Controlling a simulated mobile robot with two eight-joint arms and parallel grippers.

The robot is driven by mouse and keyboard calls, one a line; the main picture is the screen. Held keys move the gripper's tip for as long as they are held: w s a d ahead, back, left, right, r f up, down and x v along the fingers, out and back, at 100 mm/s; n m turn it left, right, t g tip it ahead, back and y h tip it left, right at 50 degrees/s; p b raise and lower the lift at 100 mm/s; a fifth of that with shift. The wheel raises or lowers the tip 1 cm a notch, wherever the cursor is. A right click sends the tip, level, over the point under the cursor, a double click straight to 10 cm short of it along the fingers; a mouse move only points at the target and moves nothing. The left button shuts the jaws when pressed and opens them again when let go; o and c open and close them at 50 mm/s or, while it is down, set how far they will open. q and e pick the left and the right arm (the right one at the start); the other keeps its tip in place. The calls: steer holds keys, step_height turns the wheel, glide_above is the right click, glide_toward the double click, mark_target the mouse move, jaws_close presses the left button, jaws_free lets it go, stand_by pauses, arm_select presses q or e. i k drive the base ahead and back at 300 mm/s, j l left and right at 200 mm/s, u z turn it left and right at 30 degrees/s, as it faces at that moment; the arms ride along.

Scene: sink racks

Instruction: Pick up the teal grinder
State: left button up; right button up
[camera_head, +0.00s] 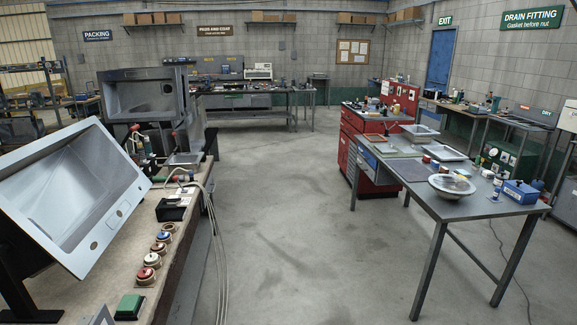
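I cannot pick out a teal grinder for certain at this size. Small tools (147,146) with dark, red and greenish parts stand on the left bench beside the rear sink, and another red-ended tool (181,178) lies nearer, by pale hoses. A small teal-green upright item (495,104) stands on the far right bench; its kind is unclear. Neither of my grippers is in view.
The left bench (118,250) holds a large tilted sink (75,195), a row of several round fittings (158,248) and a green block (129,307). The floor between (285,230) is clear.

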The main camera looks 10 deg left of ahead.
mark_target(150, 156)
steer(key=i+l+u, duration=0.1)
steer(key=i+u, duration=0.15)
steer(key=i, duration=1.4)
steer(key=i+l+u, duration=0.15)
steer(key=i, duration=3.15)
steer(key=i+u, duration=0.4)
steer(key=i+l+u, duration=0.1)
steer(key=u, duration=0.35)
steer(key=i+l+u, duration=0.25)
steer(key=i+u, duration=0.15)
steer(key=i+l+u, duration=0.1)
steer(key=u, duration=0.4)
steer(key=i+l+u, duration=0.15)
steer(key=u, duration=0.35)
steer(key=l+u, duration=0.2)
steer(key=u, duration=0.3)
steer(key=i+l+u, duration=0.1)
steer(key=l+u, duration=0.15)
steer(key=u, duration=0.25)
steer(key=l+u, duration=0.2)
steer(key=u, duration=0.25)
steer(key=l+u, duration=0.2)
steer(key=u, duration=0.3)
steer(key=i+l+u, duration=0.1)
steer(key=l+u, duration=0.15)
steer(key=l, duration=0.15)
steer(key=l+u, duration=0.25)
steer(key=l, duration=0.2)
